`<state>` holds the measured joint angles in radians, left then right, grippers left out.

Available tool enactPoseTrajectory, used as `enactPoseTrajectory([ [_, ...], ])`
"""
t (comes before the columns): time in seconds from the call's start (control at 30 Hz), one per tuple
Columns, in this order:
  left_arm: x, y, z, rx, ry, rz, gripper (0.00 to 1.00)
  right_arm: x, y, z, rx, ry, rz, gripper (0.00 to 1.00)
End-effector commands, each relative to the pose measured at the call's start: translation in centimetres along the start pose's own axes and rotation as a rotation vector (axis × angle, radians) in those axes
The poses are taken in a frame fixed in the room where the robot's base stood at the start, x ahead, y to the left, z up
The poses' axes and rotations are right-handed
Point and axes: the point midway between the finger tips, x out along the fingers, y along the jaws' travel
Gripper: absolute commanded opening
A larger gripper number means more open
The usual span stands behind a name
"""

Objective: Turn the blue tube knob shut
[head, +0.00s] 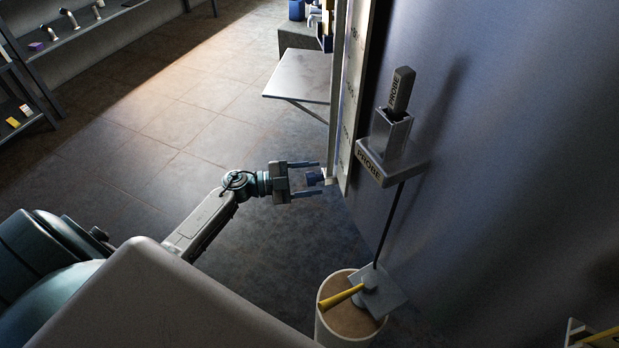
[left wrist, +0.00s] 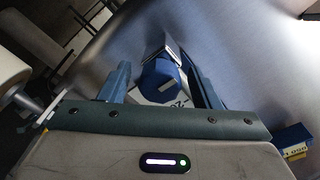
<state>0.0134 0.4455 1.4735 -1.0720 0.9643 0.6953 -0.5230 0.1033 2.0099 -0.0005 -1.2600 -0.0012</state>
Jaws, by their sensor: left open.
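The blue tube knob (head: 314,178) sticks out from the lower end of a pale upright panel (head: 350,110) in the head view. My left gripper (head: 318,178) is open, with one finger on either side of the knob. The fingers also show in the left wrist view (left wrist: 163,85), left and right of the knob. Small gaps seem to remain between fingers and knob. My right gripper is not in view.
A grey holder labelled PROBE (head: 400,160) is on the dark wall to the right, with a probe (head: 401,92) in it. A round bin (head: 326,330) with a yellow-handled tool (head: 341,297) stands below. A grey fold-out shelf (head: 300,75) is beyond the knob.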

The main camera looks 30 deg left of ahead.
Motion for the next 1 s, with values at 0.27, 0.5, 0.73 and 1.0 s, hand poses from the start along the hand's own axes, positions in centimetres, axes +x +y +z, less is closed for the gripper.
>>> enactPoseTrajectory([
  [0.27, 0.0, 0.0, 0.0, 0.000, 0.000, 0.000, 0.16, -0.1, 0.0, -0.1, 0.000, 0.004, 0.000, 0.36],
  [0.5, -0.1, 0.1, 0.0, 0.012, 0.000, 0.001, 0.13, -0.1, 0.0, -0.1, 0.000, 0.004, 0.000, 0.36],
  [0.73, -0.1, 0.2, 0.1, 0.094, -0.003, 0.005, 0.13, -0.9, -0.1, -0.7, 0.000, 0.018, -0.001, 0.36],
  [1.0, -0.1, 0.2, 0.2, 0.308, -0.012, 0.013, 0.13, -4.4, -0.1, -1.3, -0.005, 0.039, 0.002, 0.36],
])
